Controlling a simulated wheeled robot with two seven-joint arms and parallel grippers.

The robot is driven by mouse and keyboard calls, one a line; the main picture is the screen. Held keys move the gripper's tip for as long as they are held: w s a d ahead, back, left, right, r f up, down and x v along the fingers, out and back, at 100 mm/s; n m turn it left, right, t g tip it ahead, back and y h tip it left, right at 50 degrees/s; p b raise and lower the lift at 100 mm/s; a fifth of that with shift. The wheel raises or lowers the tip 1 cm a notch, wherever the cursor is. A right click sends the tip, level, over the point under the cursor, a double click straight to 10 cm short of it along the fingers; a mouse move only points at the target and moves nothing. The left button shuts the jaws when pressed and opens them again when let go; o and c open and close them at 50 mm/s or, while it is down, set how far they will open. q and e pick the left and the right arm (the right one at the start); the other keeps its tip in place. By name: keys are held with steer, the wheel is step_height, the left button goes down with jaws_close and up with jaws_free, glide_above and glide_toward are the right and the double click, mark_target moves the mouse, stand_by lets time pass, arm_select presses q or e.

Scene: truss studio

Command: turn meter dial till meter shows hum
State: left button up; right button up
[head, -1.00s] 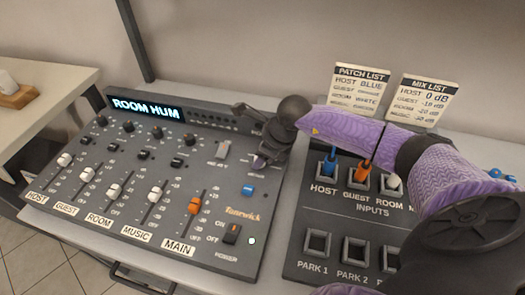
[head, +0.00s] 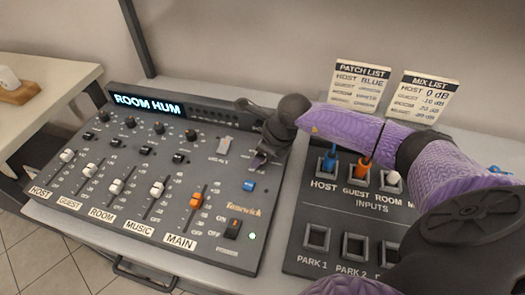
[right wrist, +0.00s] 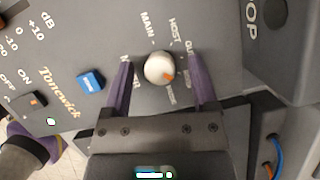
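The meter display (head: 147,105) on the mixer reads "ROOM HUM" in lit letters. The meter dial (right wrist: 159,68) shows in the right wrist view as a round pale knob with an orange mark towards the lower right, on the side of a partly hidden label. MAIN, HOST and a partly covered label stand around it. My right gripper (right wrist: 161,75) is open, with one purple finger on each side of the dial and a visible gap to both. In the head view my right gripper (head: 258,160) covers the dial. My left gripper is not in view.
The mixer (head: 75,207) carries several faders, small knobs, a blue button (head: 249,186) and a power switch (head: 232,228). Right of it stands the patch panel (head: 335,210) with blue, orange and white plugs. Two list cards (head: 361,85) stand behind.

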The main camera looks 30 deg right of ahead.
steer(key=p+v, duration=0.2)
steer(key=v, duration=0.7)
steer(key=shift+r+p, duration=0.4)
steer(key=shift+s, duration=0.15)
